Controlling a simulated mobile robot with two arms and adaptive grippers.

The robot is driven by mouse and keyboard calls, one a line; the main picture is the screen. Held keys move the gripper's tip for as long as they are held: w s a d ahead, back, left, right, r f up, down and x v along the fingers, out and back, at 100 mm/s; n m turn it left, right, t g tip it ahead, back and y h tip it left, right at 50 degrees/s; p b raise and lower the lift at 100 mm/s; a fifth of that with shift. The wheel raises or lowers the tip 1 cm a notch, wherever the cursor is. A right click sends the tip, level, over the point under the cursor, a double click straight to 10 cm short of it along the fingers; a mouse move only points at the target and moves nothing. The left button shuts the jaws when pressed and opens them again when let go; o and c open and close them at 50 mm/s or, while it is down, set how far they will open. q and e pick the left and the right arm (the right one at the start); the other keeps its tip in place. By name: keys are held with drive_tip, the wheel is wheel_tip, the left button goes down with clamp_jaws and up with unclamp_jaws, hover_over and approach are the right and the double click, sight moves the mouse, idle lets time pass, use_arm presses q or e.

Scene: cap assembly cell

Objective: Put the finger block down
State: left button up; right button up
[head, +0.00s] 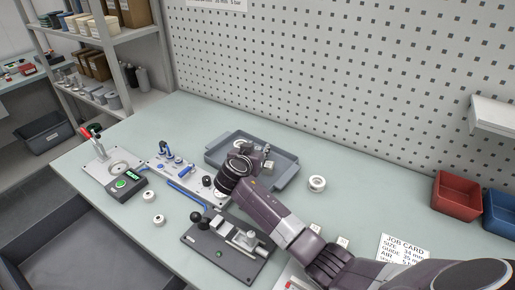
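My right gripper (264,157) is over the grey tray (287,179) at the back middle of the bench. Its arm comes in from the lower right and hides part of the tray. A small pale grey block (268,168) shows right at the fingertips. It is too small to tell whether the fingers grip it or it lies in the tray, so I cannot be sure that it is the finger block. A round white part (239,143) shows in the tray just left of the gripper. My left gripper is not in view.
A dark fixture (214,243) with a clamp and black knobs stands in front of the tray. A light plate (164,164) with blue-handled parts and a red-handled press (98,150) stand left. White rings (317,183) lie loose. Red (457,190) and blue bins stand right.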

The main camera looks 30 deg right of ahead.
drive_tip(key=shift+r, duration=0.1)
drive_tip(key=shift+s+a+r+p, duration=0.15)
drive_tip(key=shift+s+a+p, duration=0.05)
drive_tip(key=shift+a+p, duration=0.1)
drive_tip(key=p+v, duration=0.5)
drive_tip(key=v, duration=0.5)
drive_tip(key=shift+s, duration=0.2)
drive_tip(key=shift+s+a+r+p, duration=0.15)
drive_tip(key=shift+s+a+p, duration=0.15)
drive_tip(key=shift+s+a, duration=0.05)
